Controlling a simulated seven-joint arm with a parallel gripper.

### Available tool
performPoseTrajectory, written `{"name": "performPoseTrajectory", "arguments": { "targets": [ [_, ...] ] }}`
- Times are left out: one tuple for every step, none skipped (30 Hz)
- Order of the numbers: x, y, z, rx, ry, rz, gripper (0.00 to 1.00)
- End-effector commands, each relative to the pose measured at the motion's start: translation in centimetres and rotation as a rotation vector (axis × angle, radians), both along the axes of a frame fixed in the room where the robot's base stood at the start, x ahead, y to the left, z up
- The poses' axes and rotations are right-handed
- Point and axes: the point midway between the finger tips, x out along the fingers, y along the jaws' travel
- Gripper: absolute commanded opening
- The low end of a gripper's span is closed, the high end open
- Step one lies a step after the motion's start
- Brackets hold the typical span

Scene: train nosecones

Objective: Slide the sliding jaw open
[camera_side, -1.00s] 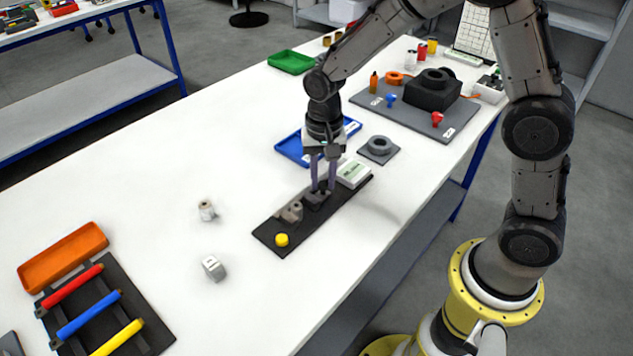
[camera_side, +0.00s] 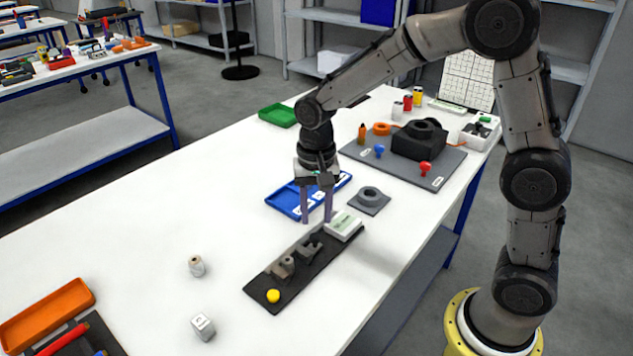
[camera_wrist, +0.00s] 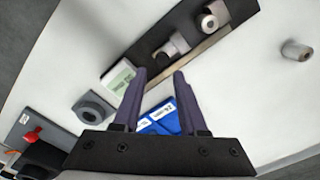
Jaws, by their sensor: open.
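A dark base plate (camera_side: 278,283) lies on the white table and carries two grey blocks and a yellow button (camera_side: 273,296). The block that I take for the sliding jaw (camera_side: 311,247) stands toward the plate's far end, apart from the other grey block (camera_side: 285,265). In the wrist view the jaw (camera_wrist: 171,48) and the other block (camera_wrist: 212,18) show beyond my fingers with a gap between them. My gripper (camera_side: 316,221) is open and empty, pointing down. Its fingertips are above the table near the jaw, off it; the wrist view (camera_wrist: 160,75) shows nothing between them.
A box with a green display (camera_side: 344,225) sits at the plate's far end. A blue tray (camera_side: 285,200) and a grey ring on a square base (camera_side: 369,198) lie behind.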

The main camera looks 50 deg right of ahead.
Motion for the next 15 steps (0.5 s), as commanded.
{"name": "performPoseTrajectory", "arguments": {
  "targets": [
    [0.1,0.0,1.4,0.001,-0.006,0.000,0.42],
    [0.1,0.0,2.0,0.001,-0.008,0.000,0.42],
    [0.1,0.0,2.9,0.000,-0.007,0.000,0.42],
    [0.1,0.0,3.5,0.000,-0.006,0.000,0.42],
    [0.1,0.0,4.2,0.000,-0.006,0.000,0.42],
    [0.1,0.0,4.9,0.000,-0.006,0.000,0.42],
    [0.1,0.0,5.5,-0.001,-0.005,0.000,0.42],
    [0.1,0.0,6.0,-0.001,-0.005,0.000,0.42],
    [0.0,-0.1,6.6,-0.001,-0.005,0.000,0.42],
    [0.0,-0.1,7.0,-0.001,-0.004,0.000,0.42],
    [0.1,-0.1,7.4,0.000,-0.004,0.000,0.42],
    [0.0,-0.1,7.9,-0.001,-0.003,0.000,0.42],
    [0.0,-0.1,8.1,-0.001,-0.002,0.000,0.42],
    [0.0,-0.1,8.3,-0.001,-0.002,0.000,0.42],
    [0.0,-0.1,8.6,-0.001,-0.001,0.000,0.42]
  ]
}}
